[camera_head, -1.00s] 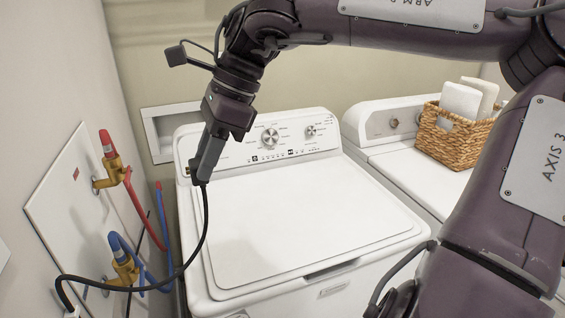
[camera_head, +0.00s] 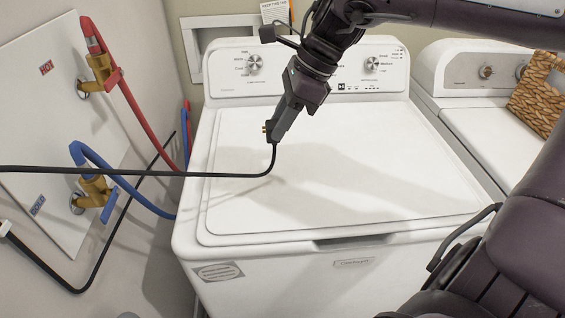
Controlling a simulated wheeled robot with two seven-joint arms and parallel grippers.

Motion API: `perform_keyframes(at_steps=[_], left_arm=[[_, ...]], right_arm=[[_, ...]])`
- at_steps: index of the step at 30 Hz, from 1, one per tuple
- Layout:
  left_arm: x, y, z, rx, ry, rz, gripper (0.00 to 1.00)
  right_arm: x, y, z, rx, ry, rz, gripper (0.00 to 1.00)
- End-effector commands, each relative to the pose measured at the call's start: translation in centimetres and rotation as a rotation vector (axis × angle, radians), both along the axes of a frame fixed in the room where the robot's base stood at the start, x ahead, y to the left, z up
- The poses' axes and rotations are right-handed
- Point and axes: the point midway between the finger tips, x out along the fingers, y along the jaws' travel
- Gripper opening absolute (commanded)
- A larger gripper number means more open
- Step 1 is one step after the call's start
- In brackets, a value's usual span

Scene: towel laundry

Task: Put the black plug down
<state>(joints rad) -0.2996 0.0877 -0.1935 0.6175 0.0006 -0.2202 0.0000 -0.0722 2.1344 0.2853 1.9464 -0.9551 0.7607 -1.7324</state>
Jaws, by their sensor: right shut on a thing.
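The black plug (camera_head: 270,131) is at the tip of my right gripper (camera_head: 277,122), above the white washer lid (camera_head: 340,170). The gripper is shut on it and points down and to the left. Small brass-coloured prongs show on the plug's left side. Its black cord (camera_head: 180,174) hangs from the plug, bends near the lid and runs left out of the picture. I cannot tell whether the cord touches the lid. My left gripper is not in view.
On the left wall are a red hot-water hose (camera_head: 128,92) and a blue cold-water hose (camera_head: 125,180) on brass valves. A second white machine (camera_head: 480,125) with a wicker basket (camera_head: 540,95) stands at the right. The washer lid is otherwise clear.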

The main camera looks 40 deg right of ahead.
Motion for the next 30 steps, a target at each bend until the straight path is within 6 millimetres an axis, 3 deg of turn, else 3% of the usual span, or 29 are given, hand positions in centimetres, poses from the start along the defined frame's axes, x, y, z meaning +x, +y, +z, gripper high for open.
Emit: perform_keyframes(at_steps=[3, 6, 13, 18, 30], left_arm=[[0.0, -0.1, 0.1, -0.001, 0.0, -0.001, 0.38], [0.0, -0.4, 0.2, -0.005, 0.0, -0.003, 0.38], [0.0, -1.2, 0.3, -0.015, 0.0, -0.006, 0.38], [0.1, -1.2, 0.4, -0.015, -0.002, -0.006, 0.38], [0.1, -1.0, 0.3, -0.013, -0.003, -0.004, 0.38]], right_arm=[[-0.1, 0.0, -3.1, 0.004, 0.006, 0.0, 0.0], [-0.1, 0.0, -4.8, 0.003, 0.004, -0.001, 0.0], [0.0, 0.0, -6.9, 0.001, 0.003, -0.001, 0.0], [0.0, 0.0, -9.6, 0.001, 0.004, -0.001, 0.0], [0.0, 0.0, -10.5, 0.0, -0.001, 0.0, 0.0]])
